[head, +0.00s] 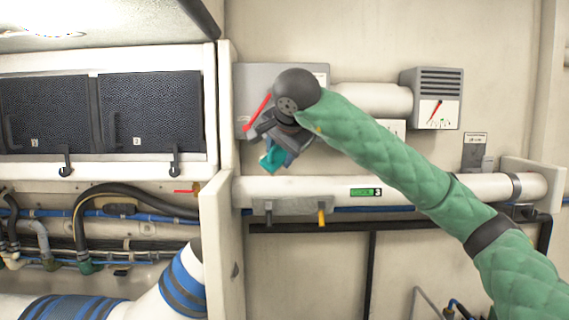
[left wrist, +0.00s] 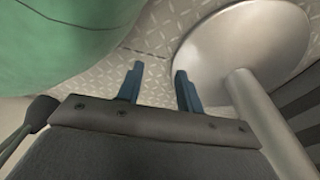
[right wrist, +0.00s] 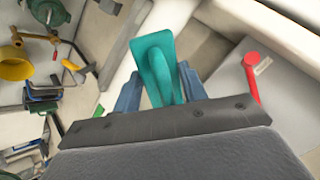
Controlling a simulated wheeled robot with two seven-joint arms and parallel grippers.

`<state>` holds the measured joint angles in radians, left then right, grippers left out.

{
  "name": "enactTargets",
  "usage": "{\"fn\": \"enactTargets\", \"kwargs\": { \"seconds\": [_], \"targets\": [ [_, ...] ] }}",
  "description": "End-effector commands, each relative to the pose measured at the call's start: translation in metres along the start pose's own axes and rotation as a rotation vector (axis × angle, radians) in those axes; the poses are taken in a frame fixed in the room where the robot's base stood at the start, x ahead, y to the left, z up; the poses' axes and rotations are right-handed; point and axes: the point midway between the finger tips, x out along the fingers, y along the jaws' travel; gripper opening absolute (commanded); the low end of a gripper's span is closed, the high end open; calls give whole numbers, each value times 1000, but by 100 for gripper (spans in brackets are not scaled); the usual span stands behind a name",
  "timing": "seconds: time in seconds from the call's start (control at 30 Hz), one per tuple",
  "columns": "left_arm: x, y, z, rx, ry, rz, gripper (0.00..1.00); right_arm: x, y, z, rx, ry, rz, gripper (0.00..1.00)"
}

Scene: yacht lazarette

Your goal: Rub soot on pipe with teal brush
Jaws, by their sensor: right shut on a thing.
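My right gripper (head: 277,145) is shut on the teal brush (head: 271,160), in front of the wall and just above the white pipe (head: 310,190). In the right wrist view the teal brush (right wrist: 155,62) stands between the two blue-grey fingers. Its bristles cannot be made out. The pipe runs level across the wall and bears a green label marked 3. I cannot make out soot on it; my right arm covers part of its right half. My left gripper (left wrist: 158,82) shows only in the left wrist view, open and empty above a tread-plate floor.
A grey rack (head: 305,206) with a dark and a yellow hook hangs under the pipe. A grey box with a red lever (head: 257,110) is behind the gripper, and a gauge box (head: 436,98) is to the right. A white upright panel (head: 215,235) stands left of the pipe.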

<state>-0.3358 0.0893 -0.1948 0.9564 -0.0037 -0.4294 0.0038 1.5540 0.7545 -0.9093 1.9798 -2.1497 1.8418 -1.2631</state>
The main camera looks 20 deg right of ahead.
Motion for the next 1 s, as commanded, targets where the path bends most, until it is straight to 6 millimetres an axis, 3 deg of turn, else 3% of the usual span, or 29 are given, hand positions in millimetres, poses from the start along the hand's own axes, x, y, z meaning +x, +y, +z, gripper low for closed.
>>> {"fn": "enactTargets", "kwargs": {
  "seconds": [0.7, 1.0],
  "targets": [
    [27, 0, 5, 0, 0, 0, 36, 59, 12, 3, 1, -2, 25, 24],
    [28, 1, 5, 0, 0, 0, 36, 66, 12, 3, 0, -2, 28, 24]
  ]
}}
